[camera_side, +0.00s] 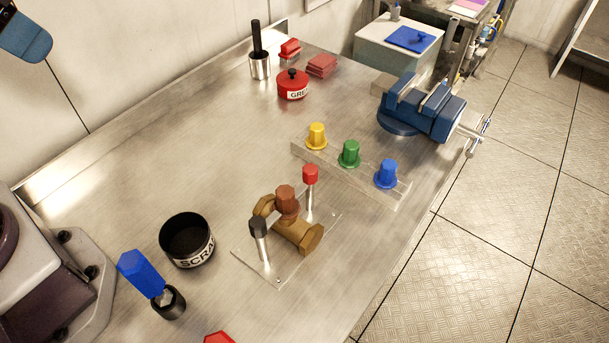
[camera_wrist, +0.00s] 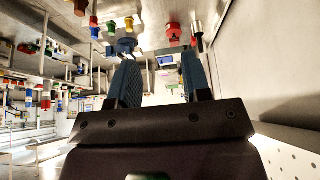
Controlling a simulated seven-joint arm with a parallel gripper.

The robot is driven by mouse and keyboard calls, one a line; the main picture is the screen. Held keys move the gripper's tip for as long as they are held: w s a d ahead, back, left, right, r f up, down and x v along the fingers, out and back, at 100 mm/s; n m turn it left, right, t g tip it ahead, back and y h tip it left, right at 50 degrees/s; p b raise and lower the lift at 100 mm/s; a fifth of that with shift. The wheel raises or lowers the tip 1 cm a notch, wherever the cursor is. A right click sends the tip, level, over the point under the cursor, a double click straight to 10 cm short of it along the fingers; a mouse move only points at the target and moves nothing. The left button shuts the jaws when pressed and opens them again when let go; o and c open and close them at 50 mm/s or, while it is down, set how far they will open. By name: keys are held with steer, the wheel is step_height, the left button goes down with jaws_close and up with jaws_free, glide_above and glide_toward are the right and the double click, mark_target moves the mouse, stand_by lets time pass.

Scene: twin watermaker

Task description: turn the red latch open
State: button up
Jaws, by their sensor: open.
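A post with a red cap (camera_side: 310,175) stands on a clear plate (camera_side: 277,281) beside a brass valve (camera_side: 300,233); it is the part that best fits the red latch. A second post with a black cap (camera_side: 258,226) stands at the plate's near left. Both posts look roughly upright. My gripper (camera_wrist: 157,72) is open in the wrist view, with nothing between its two blue fingers. In the side view, only what looks like a blue fingertip shows at the top left corner, far from the red-capped post.
A blue vise (camera_side: 425,108), a red pot (camera_side: 292,85), a black bowl (camera_side: 187,240) and a blue-handled tool (camera_side: 141,272) stand around. The bench's left middle is clear.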

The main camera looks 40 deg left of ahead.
steer(key=shift+o, duration=0.2)
steer(key=shift+w+d+f+m+g, duration=0.4)
steer(key=shift+w+d+f+g, duration=0.35)
steer(key=shift+f, duration=0.25)
steer(key=m+g, duration=0.4)
steer(key=m, duration=1.3)
glide_toward(310, 168)
step_height(310, 168, down, 10)
steer(key=shift+r, duration=0.1)
steer(key=c, duration=0.9)
